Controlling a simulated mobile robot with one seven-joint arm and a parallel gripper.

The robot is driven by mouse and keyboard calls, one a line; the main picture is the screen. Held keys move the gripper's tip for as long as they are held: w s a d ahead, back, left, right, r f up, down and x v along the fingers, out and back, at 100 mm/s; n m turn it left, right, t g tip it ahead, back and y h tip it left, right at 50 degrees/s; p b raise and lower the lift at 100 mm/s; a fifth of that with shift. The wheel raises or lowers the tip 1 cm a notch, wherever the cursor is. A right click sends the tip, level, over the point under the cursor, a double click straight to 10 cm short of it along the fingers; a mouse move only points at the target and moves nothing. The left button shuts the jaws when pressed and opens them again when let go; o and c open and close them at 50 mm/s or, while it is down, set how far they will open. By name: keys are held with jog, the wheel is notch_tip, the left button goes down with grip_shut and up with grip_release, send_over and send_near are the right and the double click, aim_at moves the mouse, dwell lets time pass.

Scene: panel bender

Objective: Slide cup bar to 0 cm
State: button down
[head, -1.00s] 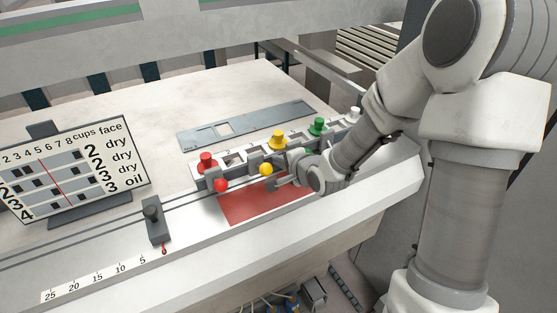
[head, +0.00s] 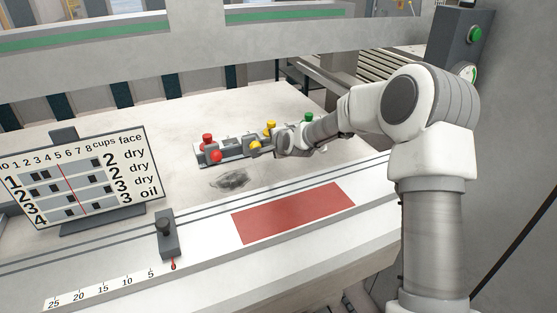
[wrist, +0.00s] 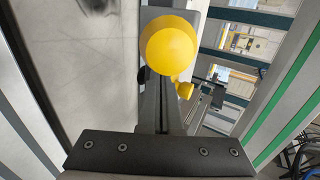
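The cup bar (head: 238,158) is a grey bar with red, yellow and green cups on top, at the back middle of the table. A red ball (head: 214,156) and a yellow ball (head: 254,147) stick out on its near side. My gripper (head: 272,146) is at the bar, just right of the yellow ball; its fingers are too small and covered to read.
The scale (head: 105,286) runs along the front edge. A red mat (head: 292,212) lies clear on the front ledge. A dark patch (head: 232,180) is on the table before the bar. A display board (head: 85,190) stands left. A beam (head: 190,60) crosses behind.

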jog(key=w+a, duration=0.1)
jog(key=w, duration=0.2)
jog(key=w+a, duration=0.2)
jog(key=w, duration=0.2)
jog(key=w+a, duration=0.1)
jog(key=w, duration=0.3)
jog(key=shift+w+a, duration=0.15)
jog(key=shift+a, duration=0.15)
jog(key=shift+w, duration=0.1)
jog(key=shift+a+r, duration=0.1)
jog(key=shift+r, duration=0.15)
jog(key=shift+f, duration=0.1)
